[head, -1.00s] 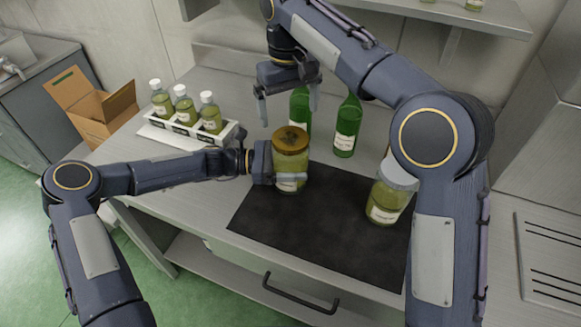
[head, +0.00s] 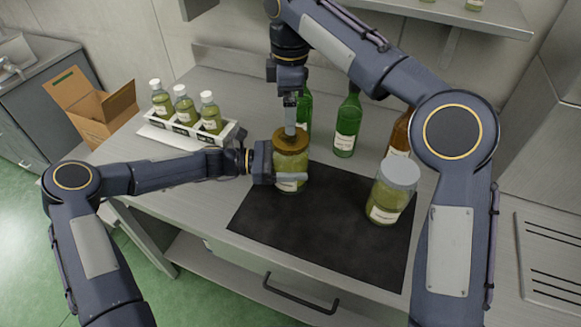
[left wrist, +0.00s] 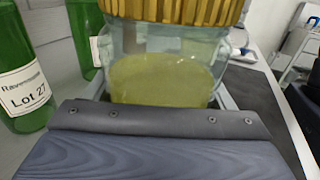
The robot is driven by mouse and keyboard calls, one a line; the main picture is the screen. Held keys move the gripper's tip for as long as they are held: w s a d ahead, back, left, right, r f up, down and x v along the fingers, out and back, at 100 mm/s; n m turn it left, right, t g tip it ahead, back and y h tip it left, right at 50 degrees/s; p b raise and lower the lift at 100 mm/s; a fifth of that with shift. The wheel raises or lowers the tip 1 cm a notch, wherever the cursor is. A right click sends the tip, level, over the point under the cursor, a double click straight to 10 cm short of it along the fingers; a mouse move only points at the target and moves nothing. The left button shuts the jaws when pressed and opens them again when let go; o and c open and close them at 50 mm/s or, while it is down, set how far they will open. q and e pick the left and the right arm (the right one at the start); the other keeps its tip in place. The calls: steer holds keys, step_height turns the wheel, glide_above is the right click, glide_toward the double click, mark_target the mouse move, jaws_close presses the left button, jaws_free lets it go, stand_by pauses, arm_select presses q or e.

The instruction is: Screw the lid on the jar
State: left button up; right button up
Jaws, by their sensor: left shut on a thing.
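The jar (head: 292,166) of green contents stands at the back left of the dark mat, with a gold ribbed lid (head: 304,138) on its mouth. In the left wrist view the lid (left wrist: 175,10) sits at the top of the clear jar (left wrist: 160,80); I cannot tell how tightly. My left gripper (head: 288,177) is shut around the jar from the left.
A second jar (head: 393,190) with a grey lid stands at right on the dark mat (head: 300,235). Green bottles (head: 346,125) and a brown bottle (head: 400,132) stand behind. A white rack (head: 160,137) of small bottles and a cardboard box (head: 95,105) are left. The mat's front is clear.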

mark_target(290, 137)
steer(key=shift+f, duration=3.95)
steer(key=c, duration=1)
steer(key=m, duration=0.8)
steer(key=o, duration=1.1)
step_height(290, 137, up, 12)
